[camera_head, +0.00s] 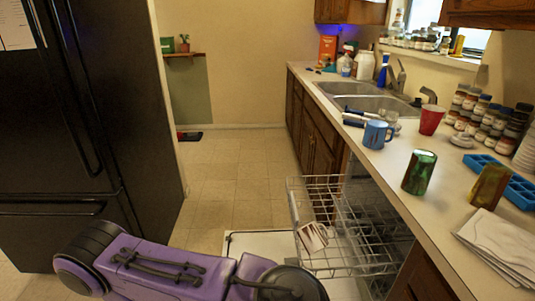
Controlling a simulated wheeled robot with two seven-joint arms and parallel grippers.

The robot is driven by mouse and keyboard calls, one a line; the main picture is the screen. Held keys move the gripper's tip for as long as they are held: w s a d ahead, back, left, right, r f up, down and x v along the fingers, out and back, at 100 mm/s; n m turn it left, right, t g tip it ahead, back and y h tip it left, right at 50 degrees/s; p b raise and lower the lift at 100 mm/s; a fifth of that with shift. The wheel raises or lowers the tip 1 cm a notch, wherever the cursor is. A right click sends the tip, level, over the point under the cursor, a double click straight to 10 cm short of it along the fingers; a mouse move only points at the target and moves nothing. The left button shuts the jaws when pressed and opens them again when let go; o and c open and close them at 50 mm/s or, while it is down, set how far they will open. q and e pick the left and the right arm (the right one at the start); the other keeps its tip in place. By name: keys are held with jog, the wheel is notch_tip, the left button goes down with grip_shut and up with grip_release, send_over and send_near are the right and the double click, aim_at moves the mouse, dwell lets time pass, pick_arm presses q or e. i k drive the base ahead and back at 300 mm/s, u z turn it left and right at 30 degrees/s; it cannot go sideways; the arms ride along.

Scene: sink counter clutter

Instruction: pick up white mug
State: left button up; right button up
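A white mug-like item (313,238) sits tilted in the upper wire rack (345,215) of the open dishwasher, at the lower middle. It is small in the picture, and wires partly cover it. My purple arm comes in from the left along the bottom edge, in front of the dishwasher. Neither of my grippers shows in this view.
The counter holds a blue mug (376,134), a red cup (431,120), a green can (419,172), a blue tray (506,182) and several jars. A double sink (366,97) lies behind. A black fridge (75,120) stands left; the floor between is clear.

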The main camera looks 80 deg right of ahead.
aim_at(313, 239)
jog(key=u, duration=0.8)
jog(key=i, duration=0.4)
jog(key=z, duration=3.95)
jog(key=i, duration=0.5)
jog(key=z, duration=0.15)
jog(key=k, duration=0.5)
jog(key=u, duration=1.35)
jog(key=i, duration=0.6)
jog(key=z, duration=1.55)
